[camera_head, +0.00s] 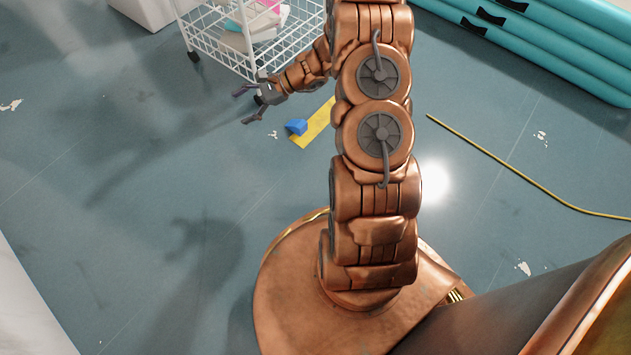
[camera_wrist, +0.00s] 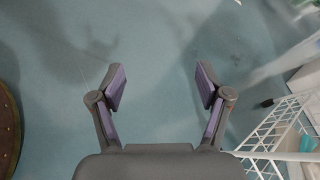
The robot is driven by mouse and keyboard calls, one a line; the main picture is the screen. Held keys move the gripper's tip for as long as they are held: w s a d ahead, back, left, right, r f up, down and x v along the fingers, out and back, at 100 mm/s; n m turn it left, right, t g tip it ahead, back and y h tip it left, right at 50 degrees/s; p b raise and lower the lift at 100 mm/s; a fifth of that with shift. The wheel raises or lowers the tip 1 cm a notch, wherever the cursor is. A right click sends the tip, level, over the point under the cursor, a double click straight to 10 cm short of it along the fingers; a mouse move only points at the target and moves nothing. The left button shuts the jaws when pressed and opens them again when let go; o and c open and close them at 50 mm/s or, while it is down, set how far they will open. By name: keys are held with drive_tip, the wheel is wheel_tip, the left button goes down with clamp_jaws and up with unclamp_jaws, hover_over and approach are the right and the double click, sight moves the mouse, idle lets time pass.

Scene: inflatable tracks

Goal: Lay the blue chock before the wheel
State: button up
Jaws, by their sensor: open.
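The blue chock (camera_head: 297,126) is a small wedge on the floor, at the lower-left end of a yellow strip (camera_head: 314,130). The white wire cart (camera_head: 226,38) stands at the top of the head view, with one dark caster wheel (camera_head: 194,57) at its left corner. Another dark wheel (camera_head: 258,99) shows partly behind my gripper (camera_head: 242,106). My gripper is open and empty, left of the chock and near the cart's front corner. In the wrist view, bare floor lies between the fingers (camera_wrist: 160,78). The chock is not seen there; the cart (camera_wrist: 270,135) is at right.
Teal inflatable tracks (camera_head: 545,45) lie stacked at the top right. A thin yellow line or cord (camera_head: 520,180) curves across the floor at right. A white block (camera_head: 150,10) stands left of the cart. The floor at left is clear.

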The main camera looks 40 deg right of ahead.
drive_tip(key=s+a+r+n+g+h, duration=0.1)
drive_tip(key=s+a+r+n+g, duration=0.35)
drive_tip(key=s+a+r, duration=0.35)
drive_tip(key=s+a+r+n+g+h, duration=0.2)
drive_tip(key=s+a+r+n+g, duration=0.15)
drive_tip(key=s+r+n, duration=0.45)
drive_tip(key=s+d+r+n+h, duration=0.1)
drive_tip(key=s+d+n+h, duration=0.1)
drive_tip(key=s, duration=0.6)
drive_tip(key=s+d+r+n+h, duration=0.1)
drive_tip(key=s+h, duration=0.3)
drive_tip(key=s, duration=0.4)
drive_tip(key=s+d+r+n+g+h, duration=0.1)
drive_tip(key=s+d+n+h, duration=0.2)
drive_tip(key=s, duration=0.5)
drive_tip(key=shift+r, duration=0.4)
drive_tip(key=shift+r, duration=0.1)
wheel_tip(320, 180, up, 40)
drive_tip(key=w+t+p, duration=0.1)
drive_tip(key=p, duration=3.7)
drive_tip(key=shift+t, duration=0.3)
